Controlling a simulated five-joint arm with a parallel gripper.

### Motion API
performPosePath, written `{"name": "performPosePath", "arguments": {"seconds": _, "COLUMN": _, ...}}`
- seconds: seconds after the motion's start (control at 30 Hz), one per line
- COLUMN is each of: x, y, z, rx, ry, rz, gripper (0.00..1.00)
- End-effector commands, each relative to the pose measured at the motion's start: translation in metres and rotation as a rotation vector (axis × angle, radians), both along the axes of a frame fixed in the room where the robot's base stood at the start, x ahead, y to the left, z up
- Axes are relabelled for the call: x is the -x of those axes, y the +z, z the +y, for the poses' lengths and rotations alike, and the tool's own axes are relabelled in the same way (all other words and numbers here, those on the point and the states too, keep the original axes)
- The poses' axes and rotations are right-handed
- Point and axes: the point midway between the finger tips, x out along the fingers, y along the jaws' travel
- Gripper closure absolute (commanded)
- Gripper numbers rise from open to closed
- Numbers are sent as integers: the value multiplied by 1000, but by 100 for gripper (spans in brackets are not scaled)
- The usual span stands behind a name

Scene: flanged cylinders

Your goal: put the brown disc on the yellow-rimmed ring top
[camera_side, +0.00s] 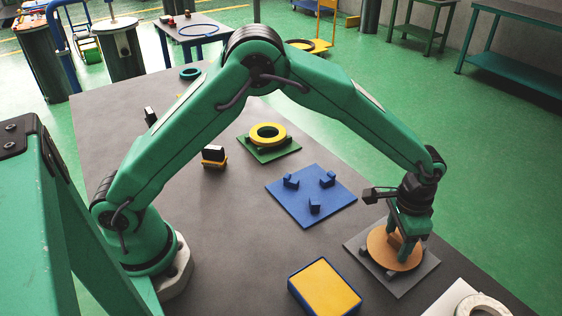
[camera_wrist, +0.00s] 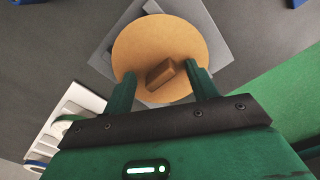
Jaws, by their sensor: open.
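The brown disc (camera_side: 380,248), with a brown block-shaped handle (camera_wrist: 161,74) on top, lies on a grey square plate (camera_side: 409,281) at the right of the side view. In the wrist view the disc (camera_wrist: 150,38) lies between and beyond my fingers. My gripper (camera_wrist: 163,78) is open, with one finger on each side of the handle and gaps showing. In the side view my gripper (camera_side: 403,243) is down at the disc and partly hides the handle. The yellow-rimmed ring top (camera_side: 267,143) sits on a green square plate (camera_side: 268,157), further back on the table.
A blue plate (camera_side: 300,207) with several small upright blocks lies between the green and grey plates. A yellow-topped blue box (camera_side: 325,288) is near the front. A black-and-orange block (camera_side: 214,156) stands left of the green plate. A white part (camera_side: 462,300) is at the front right.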

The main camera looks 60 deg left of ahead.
Motion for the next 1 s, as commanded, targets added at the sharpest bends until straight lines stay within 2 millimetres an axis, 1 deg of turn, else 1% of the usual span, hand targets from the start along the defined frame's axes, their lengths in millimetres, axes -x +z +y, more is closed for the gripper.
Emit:
{"name": "performPosePath", "arguments": {"seconds": 0.2, "x": 0, "y": 0, "z": 0, "rx": 0, "ry": 0, "rz": 0, "gripper": 42}}
{"name": "performPosePath", "arguments": {"seconds": 0.23, "x": 0, "y": 0, "z": 0, "rx": 0, "ry": 0, "rz": 0, "gripper": 44}}
{"name": "performPosePath", "arguments": {"seconds": 0.27, "x": 0, "y": 0, "z": 0, "rx": 0, "ry": 0, "rz": 0, "gripper": 50}}
{"name": "performPosePath", "arguments": {"seconds": 0.3, "x": 0, "y": 0, "z": 0, "rx": 0, "ry": 0, "rz": 0, "gripper": 58}}
{"name": "performPosePath", "arguments": {"seconds": 0.37, "x": 0, "y": 0, "z": 0, "rx": 0, "ry": 0, "rz": 0, "gripper": 69}}
{"name": "performPosePath", "arguments": {"seconds": 0.4, "x": 0, "y": 0, "z": 0, "rx": 0, "ry": 0, "rz": 0, "gripper": 77}}
{"name": "performPosePath", "arguments": {"seconds": 0.43, "x": 0, "y": 0, "z": 0, "rx": 0, "ry": 0, "rz": 0, "gripper": 83}}
{"name": "performPosePath", "arguments": {"seconds": 0.47, "x": 0, "y": 0, "z": 0, "rx": 0, "ry": 0, "rz": 0, "gripper": 86}}
{"name": "performPosePath", "arguments": {"seconds": 0.67, "x": 0, "y": 2, "z": 0, "rx": 0, "ry": 0, "rz": -1, "gripper": 86}}
{"name": "performPosePath", "arguments": {"seconds": 1.0, "x": 0, "y": 14, "z": 0, "rx": 0, "ry": 0, "rz": -1, "gripper": 86}}
